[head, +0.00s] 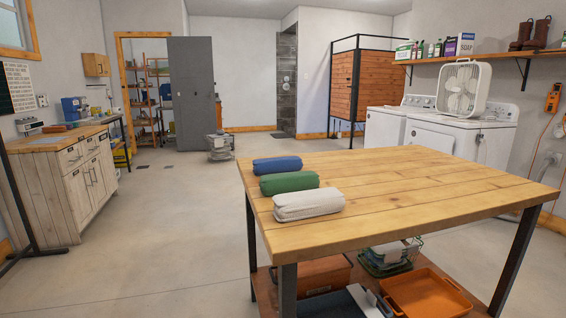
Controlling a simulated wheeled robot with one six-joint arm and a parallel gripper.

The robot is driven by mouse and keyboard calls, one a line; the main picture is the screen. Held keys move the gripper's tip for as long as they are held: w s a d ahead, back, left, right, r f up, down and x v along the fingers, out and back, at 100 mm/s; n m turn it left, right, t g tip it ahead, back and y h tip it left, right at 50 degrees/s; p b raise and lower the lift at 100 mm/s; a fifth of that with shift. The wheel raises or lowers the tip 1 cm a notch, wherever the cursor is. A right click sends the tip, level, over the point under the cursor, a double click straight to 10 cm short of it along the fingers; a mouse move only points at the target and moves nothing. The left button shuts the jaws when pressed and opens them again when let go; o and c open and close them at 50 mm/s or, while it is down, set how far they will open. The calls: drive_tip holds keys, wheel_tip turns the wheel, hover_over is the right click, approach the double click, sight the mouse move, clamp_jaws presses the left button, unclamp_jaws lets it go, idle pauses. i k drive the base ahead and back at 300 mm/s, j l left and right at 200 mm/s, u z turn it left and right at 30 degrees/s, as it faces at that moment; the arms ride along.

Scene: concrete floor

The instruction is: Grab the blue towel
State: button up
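The blue towel (277,165) is rolled up and lies on the wooden table (430,190), near its left edge. It is the farthest of three rolled towels in a row. The green towel (289,182) lies just in front of it, and the white towel (308,204) is the nearest. The blue towel's top and near side show, and its lower front is partly behind the green one. My gripper is not in the head view.
The right part of the tabletop is bare. A lower shelf holds an orange tray (425,293) and other containers. A white cabinet (85,185) stands at left. Washers with a box fan (462,89) stand behind the table at right. Open concrete floor (160,240) lies left of the table.

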sight(283, 164)
drive_tip(key=i+j+u, duration=0.3)
drive_tip(key=u, duration=0.15)
drive_tip(key=i+j+u, duration=0.15)
drive_tip(key=i+u, duration=0.25)
drive_tip(key=i+j+u, duration=0.3)
drive_tip(key=i+u, duration=0.25)
drive_tip(key=i+z, duration=0.35)
drive_tip(key=i+j+z, duration=0.1)
drive_tip(key=i+z, duration=0.2)
drive_tip(key=i+l+z, duration=0.15)
drive_tip(key=z, duration=0.25)
drive_tip(key=i+l+z, duration=0.1)
drive_tip(key=i+z, duration=0.15)
drive_tip(key=z, duration=0.15)
drive_tip(key=i+z, duration=0.2)
drive_tip(key=z, duration=0.2)
drive_tip(key=i+z, duration=0.2)
drive_tip(key=z, duration=0.2)
drive_tip(key=i+z, duration=0.15)
drive_tip(key=i, duration=0.15)
